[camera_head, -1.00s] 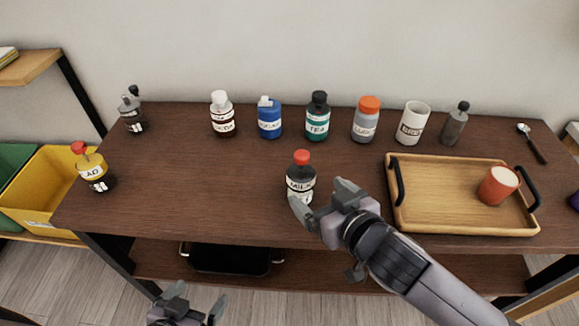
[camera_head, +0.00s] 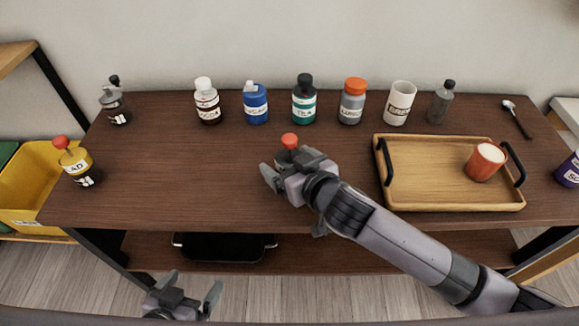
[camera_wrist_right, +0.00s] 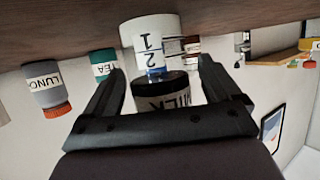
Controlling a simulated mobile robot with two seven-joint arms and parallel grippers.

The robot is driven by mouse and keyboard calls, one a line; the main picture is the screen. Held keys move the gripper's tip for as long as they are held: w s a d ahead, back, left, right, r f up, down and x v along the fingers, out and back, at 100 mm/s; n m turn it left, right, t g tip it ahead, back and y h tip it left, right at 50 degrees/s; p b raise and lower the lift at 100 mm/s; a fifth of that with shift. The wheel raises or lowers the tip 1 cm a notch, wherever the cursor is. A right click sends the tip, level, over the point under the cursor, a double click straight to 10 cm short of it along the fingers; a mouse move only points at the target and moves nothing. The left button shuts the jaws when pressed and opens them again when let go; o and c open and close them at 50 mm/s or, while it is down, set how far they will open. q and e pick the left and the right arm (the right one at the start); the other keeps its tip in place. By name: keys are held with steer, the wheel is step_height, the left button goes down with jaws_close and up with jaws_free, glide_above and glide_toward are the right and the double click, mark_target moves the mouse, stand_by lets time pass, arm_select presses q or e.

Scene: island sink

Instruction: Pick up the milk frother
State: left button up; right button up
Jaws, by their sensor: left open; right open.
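A dark, red-topped container labelled MILK, which I take for the milk frother, stands on the brown table. Only its red top (camera_head: 289,140) shows clearly in the head view, behind my right gripper (camera_head: 291,166). In the right wrist view, which is upside down, the black-and-white body (camera_wrist_right: 155,35) stands between the spread fingers of that gripper (camera_wrist_right: 170,80). The gripper is open; I cannot tell whether a finger touches the body. My left gripper (camera_head: 188,288) is open and empty, low in front of the table.
Several containers line the back, including the TEA bottle (camera_head: 304,98) and an orange-lidded jar (camera_head: 353,101). A wooden tray (camera_head: 425,190) with a red cup (camera_head: 486,161) lies right. A spoon-like tool (camera_head: 517,119) lies far right. The table's left-centre (camera_head: 180,175) is clear.

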steer(key=c, duration=1.1)
steer(key=shift+r, duration=0.1)
steer(key=shift+c, duration=0.2)
